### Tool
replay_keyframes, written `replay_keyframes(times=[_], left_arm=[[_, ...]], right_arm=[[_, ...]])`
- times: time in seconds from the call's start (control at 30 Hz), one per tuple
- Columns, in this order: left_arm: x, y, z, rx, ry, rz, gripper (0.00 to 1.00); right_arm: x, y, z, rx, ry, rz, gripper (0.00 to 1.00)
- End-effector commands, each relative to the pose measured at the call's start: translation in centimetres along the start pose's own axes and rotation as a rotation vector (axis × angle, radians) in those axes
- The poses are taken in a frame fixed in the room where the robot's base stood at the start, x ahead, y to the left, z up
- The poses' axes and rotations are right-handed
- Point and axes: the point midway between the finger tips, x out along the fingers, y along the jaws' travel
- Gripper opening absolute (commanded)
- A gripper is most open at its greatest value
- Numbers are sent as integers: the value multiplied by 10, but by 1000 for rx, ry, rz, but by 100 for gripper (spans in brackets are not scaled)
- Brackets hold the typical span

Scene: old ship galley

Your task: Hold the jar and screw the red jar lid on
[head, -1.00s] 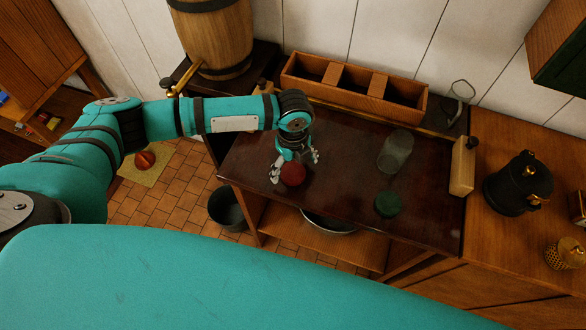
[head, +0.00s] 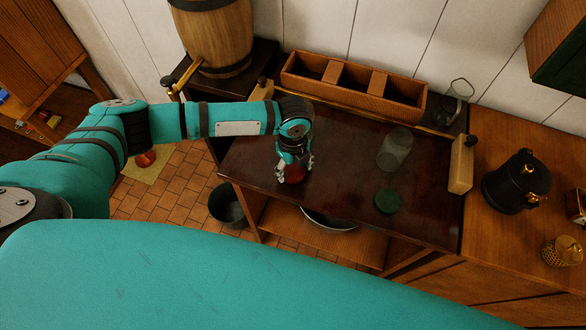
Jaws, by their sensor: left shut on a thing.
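The red jar lid (head: 292,175) is at the front left of the dark table (head: 340,195). My left gripper (head: 293,171) reaches down over it with its fingers closed around its sides. The gripper covers part of the lid, and I cannot tell whether the lid touches the table. A clear glass jar (head: 394,150) stands on the table to the right, apart from the gripper. A green lid (head: 387,200) lies in front of the jar. My right gripper is not in view.
A wooden box with compartments (head: 355,87) stands along the table's back edge. A glass pitcher (head: 457,100) is at the back right corner. A black pot (head: 516,182) stands on the right counter. A dark bucket (head: 228,206) is on the floor. The table middle is clear.

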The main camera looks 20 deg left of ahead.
Motion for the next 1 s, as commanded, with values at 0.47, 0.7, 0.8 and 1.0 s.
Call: replay_keyframes(times=[0.47, 0.7, 0.8, 1.0], left_arm=[[-19, -1, 0, 1, 0, -4, 46], [-35, 33, -1, 0, 0, 2, 46], [-37, 59, -4, 0, 0, 2, 46], [-42, 112, -8, 0, 0, 2, 46]], right_arm=[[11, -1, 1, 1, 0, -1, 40], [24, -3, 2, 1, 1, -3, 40], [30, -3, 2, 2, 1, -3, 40], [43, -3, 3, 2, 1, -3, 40]])
